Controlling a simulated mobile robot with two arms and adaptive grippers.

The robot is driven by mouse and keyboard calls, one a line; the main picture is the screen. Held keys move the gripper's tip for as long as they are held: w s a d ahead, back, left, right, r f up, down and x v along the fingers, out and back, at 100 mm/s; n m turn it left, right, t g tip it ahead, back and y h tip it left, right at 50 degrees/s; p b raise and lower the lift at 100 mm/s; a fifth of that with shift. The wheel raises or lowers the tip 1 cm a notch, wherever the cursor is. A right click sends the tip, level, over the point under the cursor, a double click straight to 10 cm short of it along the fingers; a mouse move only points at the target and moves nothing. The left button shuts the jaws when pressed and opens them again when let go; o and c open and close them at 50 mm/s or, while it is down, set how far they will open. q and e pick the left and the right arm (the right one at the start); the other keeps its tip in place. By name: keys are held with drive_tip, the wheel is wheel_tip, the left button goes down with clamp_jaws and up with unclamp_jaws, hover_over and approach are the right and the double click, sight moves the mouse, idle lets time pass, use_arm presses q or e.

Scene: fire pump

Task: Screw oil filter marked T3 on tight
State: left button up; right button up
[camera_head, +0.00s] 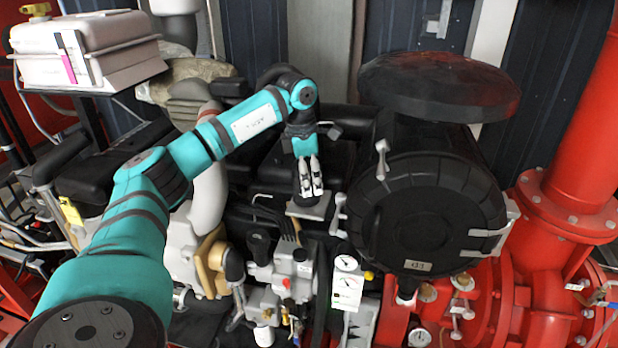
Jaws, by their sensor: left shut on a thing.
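My left gripper (311,190) points down in the middle of the engine, at the end of my teal left arm. Its two fingers are close together, shut on a small dark part that they mostly hide. A grey flat-topped block (308,209) shows right below the fingertips. I cannot read a T3 mark anywhere, so I cannot tell which part is the oil filter or whether the gripped part is it. A small white cylinder (264,335) stands at the bottom, apart from the gripper. My right gripper is not in view.
A large black round housing (428,212) with metal clips stands just right of the gripper. White gauges (347,285) and hoses crowd the space below. Red pipes (575,190) fill the right side. A cream box (85,45) is at upper left.

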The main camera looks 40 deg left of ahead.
use_arm(q)
drive_tip(key=m, duration=0.3)
drive_tip(key=shift+s, duration=0.1)
drive_tip(key=shift+m, duration=0.3)
drive_tip(key=m, duration=0.3)
drive_tip(key=shift+d+g, duration=0.1)
drive_tip(key=shift+g, duration=0.2)
drive_tip(key=shift+s, duration=0.1)
drive_tip(key=shift+m+h, duration=0.3)
drive_tip(key=m, duration=0.3)
drive_tip(key=shift+s+g, duration=0.1)
drive_tip(key=shift+g, duration=0.2)
